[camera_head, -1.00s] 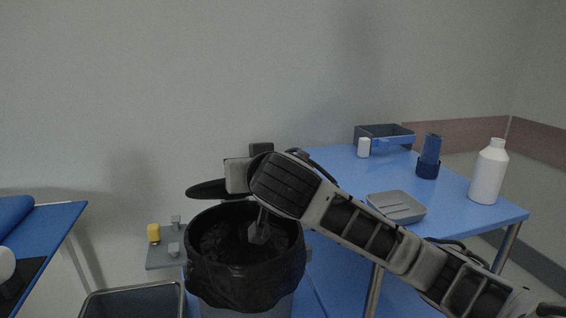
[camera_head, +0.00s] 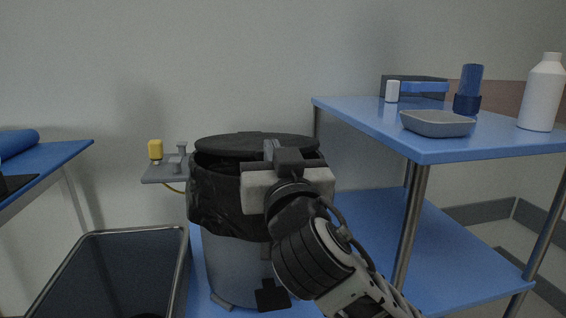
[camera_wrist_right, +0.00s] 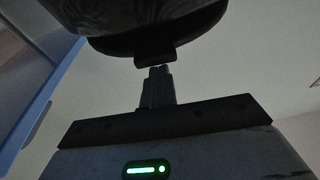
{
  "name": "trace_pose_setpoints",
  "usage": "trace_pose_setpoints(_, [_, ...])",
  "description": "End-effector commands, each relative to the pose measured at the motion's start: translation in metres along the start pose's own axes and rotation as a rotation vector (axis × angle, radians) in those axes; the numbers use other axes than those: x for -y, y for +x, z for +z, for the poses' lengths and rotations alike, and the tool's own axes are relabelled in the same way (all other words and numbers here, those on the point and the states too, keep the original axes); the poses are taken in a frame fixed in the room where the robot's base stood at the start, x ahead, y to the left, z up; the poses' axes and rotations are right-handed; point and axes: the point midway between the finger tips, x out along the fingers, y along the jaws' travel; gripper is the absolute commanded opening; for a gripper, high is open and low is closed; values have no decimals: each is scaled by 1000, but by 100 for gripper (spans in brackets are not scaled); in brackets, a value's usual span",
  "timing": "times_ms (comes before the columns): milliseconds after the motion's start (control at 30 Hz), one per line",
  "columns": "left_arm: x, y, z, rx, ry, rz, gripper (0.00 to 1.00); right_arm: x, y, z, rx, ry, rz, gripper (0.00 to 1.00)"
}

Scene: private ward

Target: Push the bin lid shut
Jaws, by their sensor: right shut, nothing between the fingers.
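The bin (camera_head: 225,265) stands on the floor at the centre of the head view, grey with a black liner (camera_head: 215,200) over its rim. Its dark lid (camera_head: 230,144) lies low over the opening, with a dark gap showing between lid and liner at the left. My right gripper (camera_head: 270,148) is shut and empty, at the front of the lid. In the right wrist view its fingertips (camera_wrist_right: 159,72) are just under a tab on the dark lid's edge (camera_wrist_right: 150,45); I cannot tell whether they touch. My left gripper is not in view.
A blue trolley (camera_head: 430,153) stands at the right, bearing a grey tray (camera_head: 437,124), a white bottle (camera_head: 542,95) and a blue cup (camera_head: 467,103). An open grey container (camera_head: 110,235) is left of the bin. A blue bed-like surface (camera_head: 50,160) is at far left.

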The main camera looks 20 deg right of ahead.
Motion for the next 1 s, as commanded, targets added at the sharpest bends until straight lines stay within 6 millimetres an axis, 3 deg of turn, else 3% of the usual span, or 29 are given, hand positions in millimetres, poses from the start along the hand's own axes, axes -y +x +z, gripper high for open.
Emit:
trace_pose_setpoints(33, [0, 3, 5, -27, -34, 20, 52, 0, -4, 14, -16, 1, 0, 0])
trace_pose_setpoints(367, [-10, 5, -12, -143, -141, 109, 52, -2, -10, 30, -91, 0, 4, 0])
trace_pose_setpoints(667, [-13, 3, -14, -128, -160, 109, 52, -2, -9, 25, -90, -1, 3, 0])
trace_pose_setpoints(933, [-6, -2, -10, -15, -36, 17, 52, 3, 3, -24, -91, 5, -3, 0])
trace_pose_setpoints(1000, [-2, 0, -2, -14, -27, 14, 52, 3, -18, -11, -85, 5, -8, 0])
